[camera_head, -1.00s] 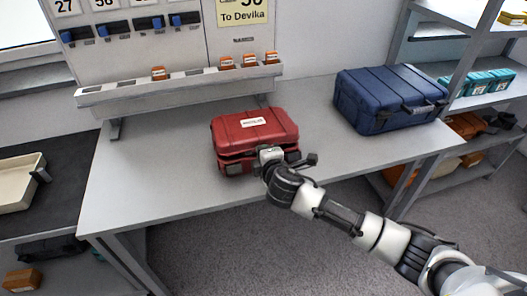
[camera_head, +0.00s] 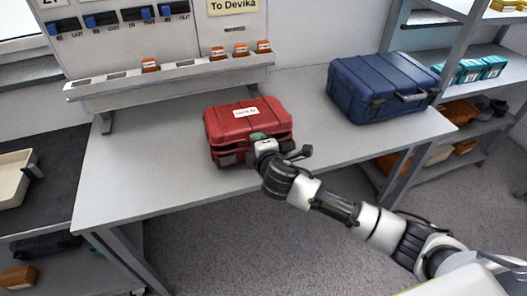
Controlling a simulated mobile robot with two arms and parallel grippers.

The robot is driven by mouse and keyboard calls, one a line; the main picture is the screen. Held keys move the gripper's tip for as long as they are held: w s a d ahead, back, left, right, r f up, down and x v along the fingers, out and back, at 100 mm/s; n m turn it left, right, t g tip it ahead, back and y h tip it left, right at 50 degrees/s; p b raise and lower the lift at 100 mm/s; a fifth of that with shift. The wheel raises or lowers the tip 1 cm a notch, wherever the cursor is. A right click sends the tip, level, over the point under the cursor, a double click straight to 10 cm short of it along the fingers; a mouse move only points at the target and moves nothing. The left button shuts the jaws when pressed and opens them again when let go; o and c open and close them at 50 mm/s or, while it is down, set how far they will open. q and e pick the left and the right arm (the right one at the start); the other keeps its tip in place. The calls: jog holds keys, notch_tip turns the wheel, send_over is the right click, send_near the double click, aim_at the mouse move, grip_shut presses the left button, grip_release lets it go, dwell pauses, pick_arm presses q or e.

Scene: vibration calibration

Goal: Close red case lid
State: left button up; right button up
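The red case (camera_head: 248,125) sits on the grey table, its lid (camera_head: 240,117) down over the base with a dark seam along the front. A white label lies on the lid. My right gripper (camera_head: 262,146) is at the front edge of the case, touching or nearly touching it. Its fingers are mostly hidden, so I cannot tell whether they are open or shut. A small green patch shows at the gripper's tip. My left gripper is not in view.
A blue case (camera_head: 382,88) stands at the table's back right. A panel with a slotted rail (camera_head: 170,82) holding several orange items stands behind. A cream tray (camera_head: 14,178) is on the dark surface at left. The grey table (camera_head: 140,180) is clear left of the red case.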

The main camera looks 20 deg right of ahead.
jog(key=v, duration=1)
